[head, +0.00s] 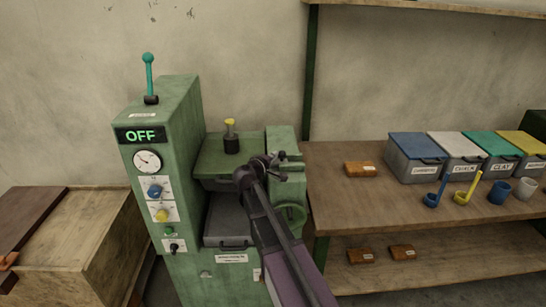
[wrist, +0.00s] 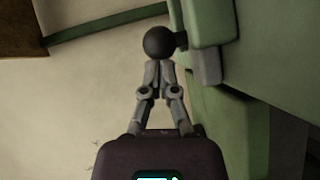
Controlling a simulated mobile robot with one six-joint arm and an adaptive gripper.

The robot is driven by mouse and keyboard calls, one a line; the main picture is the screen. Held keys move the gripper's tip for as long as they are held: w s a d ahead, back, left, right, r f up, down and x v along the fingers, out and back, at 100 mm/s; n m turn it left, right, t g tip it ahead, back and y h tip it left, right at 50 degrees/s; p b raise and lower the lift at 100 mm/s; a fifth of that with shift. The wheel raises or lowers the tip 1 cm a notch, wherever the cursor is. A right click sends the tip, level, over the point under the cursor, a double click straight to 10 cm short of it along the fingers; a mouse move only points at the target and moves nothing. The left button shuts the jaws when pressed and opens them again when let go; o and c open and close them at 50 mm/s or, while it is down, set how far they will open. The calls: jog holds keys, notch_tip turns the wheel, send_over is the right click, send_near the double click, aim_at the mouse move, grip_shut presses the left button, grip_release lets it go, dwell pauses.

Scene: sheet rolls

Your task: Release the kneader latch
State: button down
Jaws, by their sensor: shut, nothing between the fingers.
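The green kneader (head: 160,160) stands left of centre in the head view, its display reading OFF. My gripper (head: 277,160) is at the kneader's right-hand block (head: 285,142). In the wrist view my gripper (wrist: 157,66) has its fingertips together, with nothing seen between them. A dark round knob (wrist: 159,42) on a short stem, which looks like the latch, sticks out from the green block (wrist: 205,22) just beyond the fingertips. The tips overlap the knob's lower edge in the picture; I cannot tell whether they touch it. In the head view my gripper largely hides this spot.
A teal-knobbed lever (head: 148,72) stands upright on the control column. A yellow-topped knob (head: 230,124) stands on the kneader's top. The wooden shelf (head: 335,200) at right holds lidded bins (head: 415,165), scoops and cups. A wooden chest (head: 60,255) stands at left.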

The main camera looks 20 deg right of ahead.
jog(key=shift+a+r, duration=0.2)
jog(key=shift+a, duration=0.35)
jog(key=a, duration=0.1)
jog(key=a+p, duration=0.1)
jog(key=a, duration=0.1)
jog(key=shift+s+a+r, duration=0.2)
jog(key=shift+r, duration=0.15)
jog(key=p+v, duration=0.1)
jog(key=v, duration=0.8)
jog(key=shift+f, duration=0.1)
